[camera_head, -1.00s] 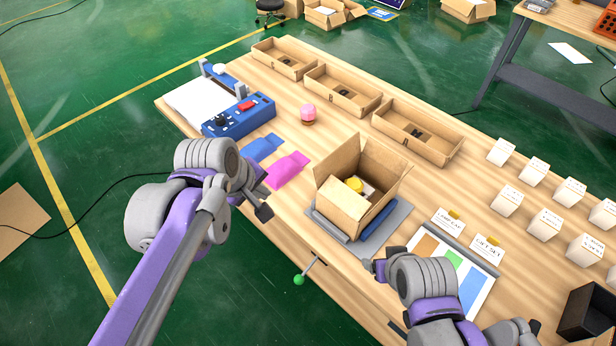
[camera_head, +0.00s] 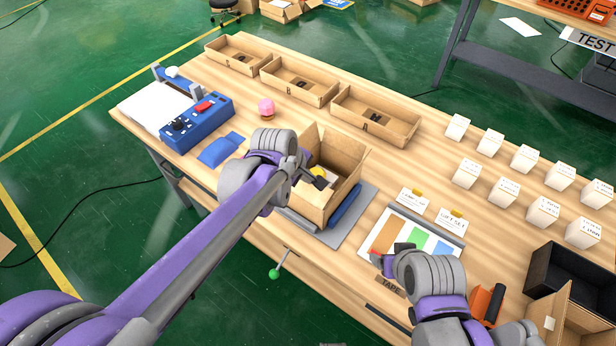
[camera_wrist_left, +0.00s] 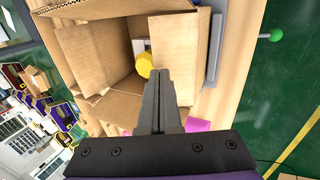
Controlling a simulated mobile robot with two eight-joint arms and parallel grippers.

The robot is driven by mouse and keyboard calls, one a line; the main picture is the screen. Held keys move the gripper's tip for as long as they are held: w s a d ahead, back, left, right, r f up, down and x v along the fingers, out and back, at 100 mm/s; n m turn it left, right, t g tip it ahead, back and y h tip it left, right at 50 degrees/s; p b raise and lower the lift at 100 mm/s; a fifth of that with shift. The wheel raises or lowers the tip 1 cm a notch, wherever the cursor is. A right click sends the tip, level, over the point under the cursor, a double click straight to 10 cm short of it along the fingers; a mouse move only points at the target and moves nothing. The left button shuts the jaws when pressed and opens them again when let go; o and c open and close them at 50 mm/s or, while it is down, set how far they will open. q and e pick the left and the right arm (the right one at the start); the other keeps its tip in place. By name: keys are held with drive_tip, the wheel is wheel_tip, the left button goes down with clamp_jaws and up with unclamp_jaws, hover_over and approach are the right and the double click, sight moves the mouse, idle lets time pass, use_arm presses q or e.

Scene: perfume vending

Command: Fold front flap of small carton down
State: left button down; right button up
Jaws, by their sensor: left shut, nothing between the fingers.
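The small brown carton (camera_head: 346,165) stands on the table with its top open in the head view. A yellow round item (camera_head: 318,172) sits inside it. My left gripper (camera_head: 318,181) is over the carton's left part, shut and empty. In the left wrist view its closed fingertips (camera_wrist_left: 160,74) are beside the yellow item (camera_wrist_left: 143,65) and close to the lower edge of the front flap (camera_wrist_left: 176,50). That flap leans inward over part of the opening; contact cannot be told. Another flap (camera_wrist_left: 86,56) stands opposite. My right gripper (camera_head: 391,262) is near the colour chart, its fingers unclear.
The carton rests on a grey mat (camera_head: 352,222) with a blue bar (camera_head: 345,206) beside it. Three shallow cardboard trays (camera_head: 375,137) line the back. White boxes (camera_head: 503,191) stand at right. A blue machine (camera_head: 197,125) is at left, and a green knob (camera_head: 274,273) sticks out front.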

use_arm(q)
drive_tip(key=shift+w+d+f, duration=0.15)
drive_tip(key=shift+w+f, duration=0.05)
drive_tip(key=shift+f, duration=0.25)
drive_tip(key=g+y, duration=0.1)
drive_tip(key=w+d+f+g+y+b, duration=0.1)
drive_tip(key=g, duration=0.1)
drive_tip(key=shift+w+f, duration=0.15)
drive_tip(key=shift+f, duration=0.1)
drive_tip(key=shift+w+d+f+b, duration=0.1)
drive_tip(key=shift+w+f+b, duration=0.05)
drive_tip(key=shift+f+b, duration=0.2)
drive_tip(key=shift+r, duration=0.1)
use_arm(e)
drive_tip(key=shift+s+f, duration=0.25)
drive_tip(key=shift+f, duration=0.3)
drive_tip(key=shift+s+f, duration=0.2)
drive_tip(key=shift+f, duration=0.35)
